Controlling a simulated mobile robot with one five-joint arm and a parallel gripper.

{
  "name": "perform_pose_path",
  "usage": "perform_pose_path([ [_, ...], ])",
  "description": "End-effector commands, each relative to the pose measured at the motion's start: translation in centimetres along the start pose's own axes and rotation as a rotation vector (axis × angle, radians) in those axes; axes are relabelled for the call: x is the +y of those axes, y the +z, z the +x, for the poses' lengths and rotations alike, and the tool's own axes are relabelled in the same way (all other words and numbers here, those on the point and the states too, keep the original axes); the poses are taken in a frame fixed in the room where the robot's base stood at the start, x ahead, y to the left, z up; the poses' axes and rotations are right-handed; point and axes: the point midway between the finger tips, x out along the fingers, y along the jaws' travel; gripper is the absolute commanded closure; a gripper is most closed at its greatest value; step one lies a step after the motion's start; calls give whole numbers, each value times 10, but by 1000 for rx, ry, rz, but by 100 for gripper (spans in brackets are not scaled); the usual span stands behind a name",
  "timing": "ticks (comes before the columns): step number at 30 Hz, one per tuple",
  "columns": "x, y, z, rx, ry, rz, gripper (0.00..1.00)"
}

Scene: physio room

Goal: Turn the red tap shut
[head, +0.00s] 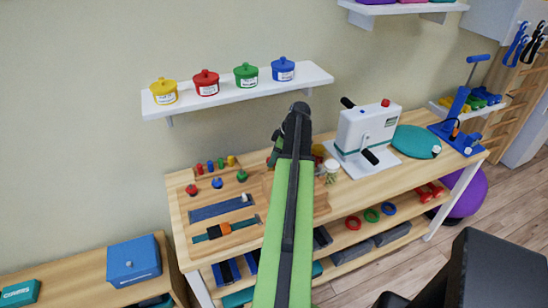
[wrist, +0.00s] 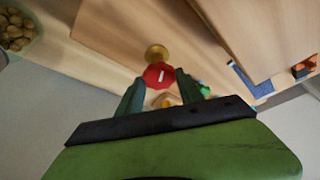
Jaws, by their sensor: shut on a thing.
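The red tap (wrist: 160,75) shows in the wrist view as a faceted red knob with a white mark on its face. A round brass-coloured part (wrist: 157,53) is just beyond it. My gripper (wrist: 162,84) has one dark green finger on each side of the knob and is shut on it. In the head view my arm's black end is over the middle of the workbench and hides most of the gripper and the tap.
The workbench (head: 183,215) bears a white machine (head: 362,135) right of my arm and a teal disc (head: 411,141) beyond. A wall shelf (head: 232,98) with several lidded pots hangs above left. In the wrist view a bowl of nuts (wrist: 16,32) is top left.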

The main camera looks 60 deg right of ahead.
Motion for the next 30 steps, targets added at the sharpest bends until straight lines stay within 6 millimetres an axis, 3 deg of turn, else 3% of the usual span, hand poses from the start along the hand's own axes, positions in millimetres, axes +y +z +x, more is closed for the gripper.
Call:
perform_pose_path([
  [18,-4,0,0,-2,174,419,97],
  [30,-4,1,0,-4,217,523,97],
])
